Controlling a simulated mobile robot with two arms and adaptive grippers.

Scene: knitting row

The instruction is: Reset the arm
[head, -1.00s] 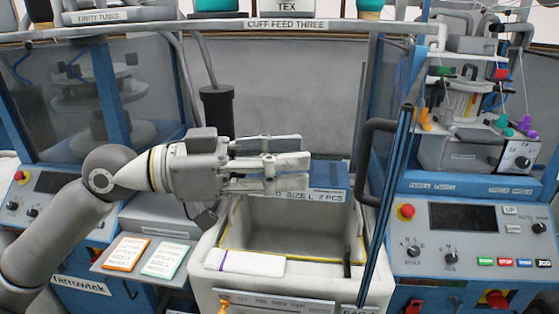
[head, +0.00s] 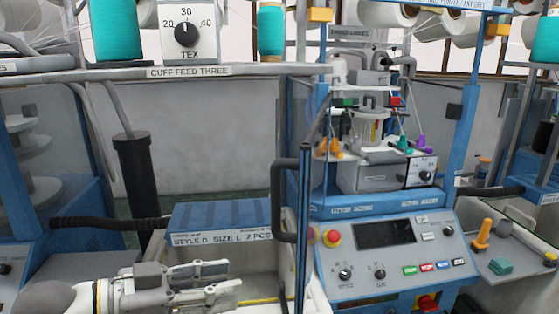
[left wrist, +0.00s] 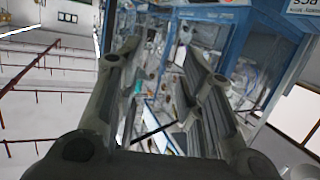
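My left gripper (head: 235,278) comes in at the bottom left of the head view, pointing right, in front of the blue box labelled STYLE D SIZE L 7 PCS (head: 220,220). Its two fingers are apart with nothing visible between them. In the left wrist view the fingers (left wrist: 165,55) also stand apart, with blurred machinery beyond. The light bin below the box is mostly cut off by the picture edge and the gripper. My right gripper is not in view.
A blue machine with a control panel (head: 385,234) stands right of the gripper. A dark upright post (head: 303,220) and a black curved handle (head: 278,200) are close to the fingertips. A rail labelled CUFF FEED THREE (head: 190,72) crosses above, with teal cones and a dial (head: 188,36).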

